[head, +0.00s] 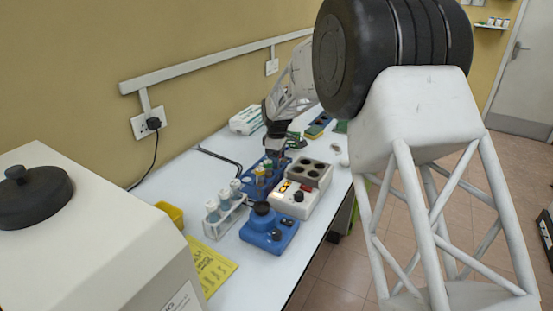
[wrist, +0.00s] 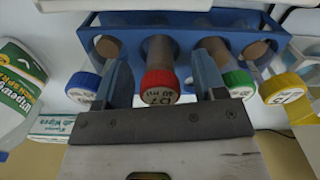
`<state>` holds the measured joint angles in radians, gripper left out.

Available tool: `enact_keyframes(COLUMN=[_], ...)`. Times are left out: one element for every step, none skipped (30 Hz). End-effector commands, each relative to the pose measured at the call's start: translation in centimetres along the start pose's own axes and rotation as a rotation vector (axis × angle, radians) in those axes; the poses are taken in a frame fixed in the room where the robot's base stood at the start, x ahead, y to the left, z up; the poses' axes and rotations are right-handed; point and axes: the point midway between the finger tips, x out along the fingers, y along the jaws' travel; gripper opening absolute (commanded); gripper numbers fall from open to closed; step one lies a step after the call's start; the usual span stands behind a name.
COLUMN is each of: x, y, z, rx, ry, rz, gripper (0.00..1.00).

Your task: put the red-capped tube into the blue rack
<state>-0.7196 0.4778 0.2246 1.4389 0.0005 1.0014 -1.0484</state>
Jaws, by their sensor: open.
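The red-capped tube (wrist: 160,86) is in the wrist view, its cap facing the camera and its body running in among the frame of the blue rack (wrist: 135,20); it appears to stand in that rack. My gripper (wrist: 162,72) is open, with one finger on each side of this tube and gaps between fingers and cap. Tubes with a blue-and-white cap (wrist: 82,87), a green cap (wrist: 238,83) and a yellow cap (wrist: 283,88) are beside it. In the head view my gripper (head: 275,152) is over the far end of the blue rack (head: 260,188); the red cap is not distinguishable there.
A white rack with several tubes (head: 232,215), a blue device (head: 266,236), a white device (head: 291,203) and a grey block with holes (head: 312,172) stand close by. A yellow sheet (head: 210,268) lies in front. A wipes box (head: 246,120) stands behind.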

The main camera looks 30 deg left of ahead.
Motion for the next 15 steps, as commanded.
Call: enact_keyframes(x=[-0.3, -0.5, -0.8, -1.1, -1.3, -1.8, -2.1, -2.5, -3.1, -3.5, -3.9, -4.4, -4.8, -5.1, -5.6], y=[0.0, 0.0, 0.0, 0.0, 0.0, 0.0, 0.0, 0.0, 0.0, 0.0, 0.0, 0.0, 0.0, 0.0, 0.0], z=[0.0, 0.0, 0.0, 0.0, 0.0, 0.0, 0.0, 0.0, 0.0, 0.0, 0.0, 0.0, 0.0, 0.0, 0.0], rx=[0.0, 0.0, 0.0, 0.0, 0.0, 0.0, 0.0, 0.0, 0.0, 0.0, 0.0, 0.0, 0.0, 0.0, 0.0], ry=[0.0, 0.001, 0.0, 0.0, 0.0, 0.001, 0.001, 0.001, 0.001, 0.001, 0.001, 0.001, 0.001, 0.001, 0.001], rz=[0.001, 0.001, 0.001, 0.001, 0.001, 0.001, 0.002, 0.002, 0.002, 0.002, 0.002, 0.002, 0.002, 0.002, 0.002], gripper=[0.64, 0.64, 0.64, 0.64, 0.64, 0.64, 0.64, 0.64, 0.64, 0.64, 0.64, 0.64, 0.64, 0.64, 0.64])
